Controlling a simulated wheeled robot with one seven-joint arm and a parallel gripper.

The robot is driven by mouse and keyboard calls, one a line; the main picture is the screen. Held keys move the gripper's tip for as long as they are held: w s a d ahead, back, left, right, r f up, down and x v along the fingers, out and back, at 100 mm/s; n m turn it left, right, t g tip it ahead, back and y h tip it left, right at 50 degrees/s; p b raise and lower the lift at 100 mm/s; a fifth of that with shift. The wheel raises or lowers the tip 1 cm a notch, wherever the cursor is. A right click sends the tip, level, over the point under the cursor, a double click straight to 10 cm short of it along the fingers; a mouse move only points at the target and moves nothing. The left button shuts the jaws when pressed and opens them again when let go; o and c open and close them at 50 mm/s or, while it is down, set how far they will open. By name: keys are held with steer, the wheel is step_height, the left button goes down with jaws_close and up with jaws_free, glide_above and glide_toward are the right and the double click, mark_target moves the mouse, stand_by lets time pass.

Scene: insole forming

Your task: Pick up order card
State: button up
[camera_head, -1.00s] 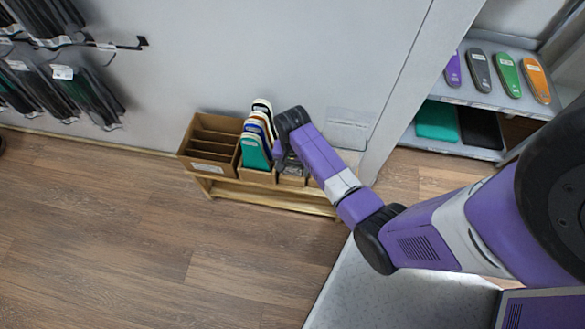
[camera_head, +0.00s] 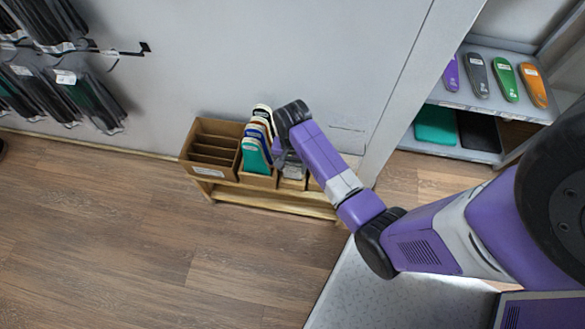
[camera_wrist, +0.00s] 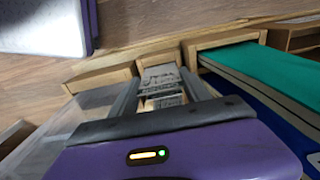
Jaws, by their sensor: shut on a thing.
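The order card (camera_wrist: 160,77) appears in the wrist view as a small pale piece with grey print, between the two fingers of my gripper (camera_wrist: 163,88). My gripper is shut on it, just above a narrow wooden compartment. In the head view, my gripper (camera_head: 290,168) points down over the wooden rack, right of the upright insoles. The card cannot be made out there, as my wrist covers that spot.
Upright insoles (camera_head: 255,155), the front one green, stand close left of my gripper. A brown divided box (camera_head: 212,147) sits further left on the low wooden rack (camera_head: 265,202). A shelf (camera_head: 480,98) with several coloured insoles is at right. Floor at left is clear.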

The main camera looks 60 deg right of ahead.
step_height(320, 180, up, 16)
steer(key=p, duration=0.3)
steer(key=shift+p, duration=0.3)
steer(key=shift+f, duration=0.1)
